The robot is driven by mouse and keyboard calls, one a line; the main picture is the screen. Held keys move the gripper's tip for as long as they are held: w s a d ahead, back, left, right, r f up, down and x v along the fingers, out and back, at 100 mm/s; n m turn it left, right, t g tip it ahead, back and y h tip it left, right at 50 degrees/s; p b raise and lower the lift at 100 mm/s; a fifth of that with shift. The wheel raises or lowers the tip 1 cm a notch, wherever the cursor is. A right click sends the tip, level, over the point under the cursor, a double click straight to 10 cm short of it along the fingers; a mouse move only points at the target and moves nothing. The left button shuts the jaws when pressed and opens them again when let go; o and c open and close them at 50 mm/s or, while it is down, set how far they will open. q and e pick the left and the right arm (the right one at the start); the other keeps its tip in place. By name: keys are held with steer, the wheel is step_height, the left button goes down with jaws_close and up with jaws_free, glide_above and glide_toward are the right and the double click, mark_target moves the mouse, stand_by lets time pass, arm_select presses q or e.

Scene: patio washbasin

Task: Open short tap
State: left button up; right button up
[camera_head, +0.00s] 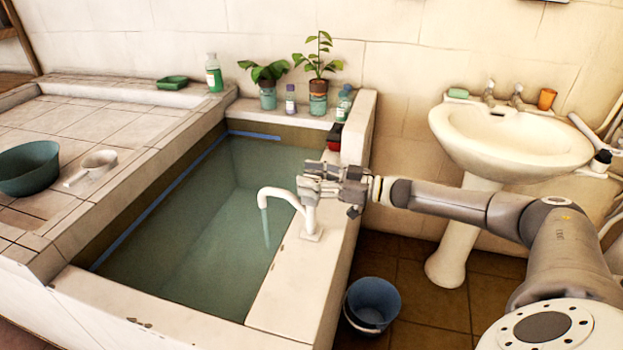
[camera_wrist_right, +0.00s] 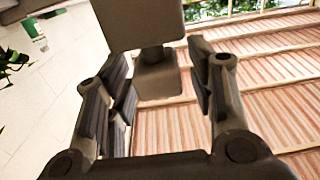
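A curved white tap (camera_head: 283,196) stands on the right ledge of the water-filled tub, its spout over the water. A pale greenish stream hangs from the spout, so water appears to run. My right gripper (camera_head: 309,186) is at the tap's upright, its fingers partly covering the upper part. In the right wrist view, the right gripper (camera_wrist_right: 164,88) is open, with its pads apart. A grey-brown block on a stem (camera_wrist_right: 158,80) shows between the pads, with gaps on both sides; I cannot tell surely whether it belongs to the tap. My left gripper is not in view.
Potted plants (camera_head: 318,90) and bottles stand on the tub's back ledge, near a red item (camera_head: 334,137). A white washbasin (camera_head: 510,140) with two small taps is at the right. A blue bucket (camera_head: 371,304) stands on the floor. A green bowl (camera_head: 28,168) and white scoop (camera_head: 92,168) lie left.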

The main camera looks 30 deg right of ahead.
steer(key=shift+s+d, duration=0.15)
steer(key=v, duration=1.1)
steer(key=shift+s+d, duration=0.2)
steer(key=shift+d, duration=0.05)
